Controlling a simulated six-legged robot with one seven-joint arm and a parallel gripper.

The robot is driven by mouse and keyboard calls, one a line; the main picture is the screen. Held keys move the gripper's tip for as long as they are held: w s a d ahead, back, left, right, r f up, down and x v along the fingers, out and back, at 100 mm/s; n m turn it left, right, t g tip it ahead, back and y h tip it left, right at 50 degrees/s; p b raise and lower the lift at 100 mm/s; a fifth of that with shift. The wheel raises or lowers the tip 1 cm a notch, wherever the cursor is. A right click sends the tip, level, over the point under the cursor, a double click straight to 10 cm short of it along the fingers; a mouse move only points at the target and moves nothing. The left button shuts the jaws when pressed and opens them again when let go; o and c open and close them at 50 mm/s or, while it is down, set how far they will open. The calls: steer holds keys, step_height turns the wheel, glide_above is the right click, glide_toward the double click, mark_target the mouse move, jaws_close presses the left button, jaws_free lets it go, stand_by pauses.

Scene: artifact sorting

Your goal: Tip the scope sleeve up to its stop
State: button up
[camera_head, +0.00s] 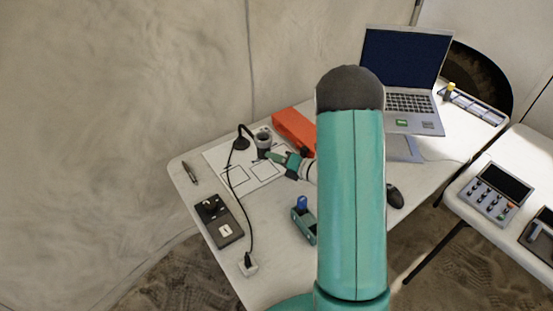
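A small dark grey cylinder (264,141) with a lighter rim stands on the white marked sheet (236,188) on the table. It may be the scope sleeve; the view is too small to be sure. A black curved piece (242,137) with a cable stands just to its left. My gripper (270,156) is at the cylinder's lower right, its teal fingers pointing left at it. They look very close to or touching it; I cannot tell which, nor whether they are open or shut. My arm hides part of the table to the right.
An orange box (294,131) lies behind my gripper. A black device (219,220), a pen (190,172) and a teal tool with a blue knob (304,222) lie nearer. A laptop (404,75) and mouse (394,196) are right.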

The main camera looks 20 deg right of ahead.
steer(key=shift+c, duration=0.4)
jaws_close()
